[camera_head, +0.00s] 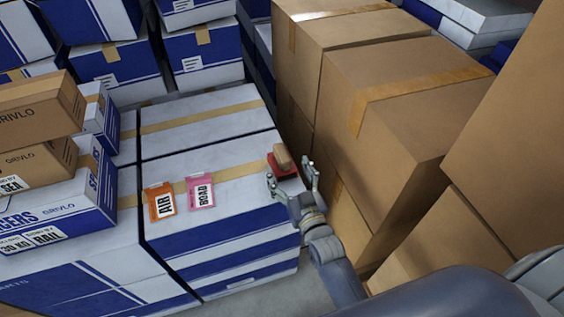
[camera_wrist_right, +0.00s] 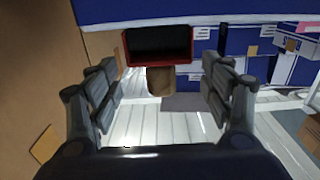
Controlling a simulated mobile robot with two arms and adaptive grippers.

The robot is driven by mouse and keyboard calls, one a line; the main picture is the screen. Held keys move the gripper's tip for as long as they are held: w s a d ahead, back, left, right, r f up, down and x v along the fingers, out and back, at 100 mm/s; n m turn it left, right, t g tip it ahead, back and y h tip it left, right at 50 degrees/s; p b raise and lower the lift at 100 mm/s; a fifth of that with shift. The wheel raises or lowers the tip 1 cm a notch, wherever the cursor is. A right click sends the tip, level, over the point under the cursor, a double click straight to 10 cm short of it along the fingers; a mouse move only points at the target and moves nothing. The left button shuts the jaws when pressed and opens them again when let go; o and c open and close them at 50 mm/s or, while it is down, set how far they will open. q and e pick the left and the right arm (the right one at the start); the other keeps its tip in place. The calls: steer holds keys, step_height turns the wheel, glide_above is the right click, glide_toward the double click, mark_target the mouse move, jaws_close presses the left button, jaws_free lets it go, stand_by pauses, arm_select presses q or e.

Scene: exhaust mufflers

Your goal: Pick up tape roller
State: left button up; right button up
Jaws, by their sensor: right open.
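The tape roller (camera_head: 283,162), a small red piece with a tan rounded part, sits on the right end of a white-topped blue carton near its edge. In the right wrist view its red-rimmed dark body (camera_wrist_right: 158,46) shows, with the tan part (camera_wrist_right: 160,80) pointing toward me. My right gripper (camera_head: 291,180) is open and just in front of it. In the right wrist view the spread fingers (camera_wrist_right: 160,88) stand either side of the tan part, with gaps on both sides. My left gripper is not in view.
Brown cartons (camera_head: 385,110) stack close on the right of my right arm. An orange AIR tag (camera_head: 161,201) and a pink ROAD tag (camera_head: 200,191) lie on the white carton top (camera_head: 225,165). More cartons (camera_head: 45,205) stand at left.

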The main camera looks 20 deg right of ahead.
steer(key=w, duration=0.5)
steer(key=shift+w+a+f, duration=0.1)
steer(key=shift+w+f, duration=0.1)
steer(key=shift+f, duration=0.15)
steer(key=shift+r, duration=0.1)
steer(key=c, duration=1.3)
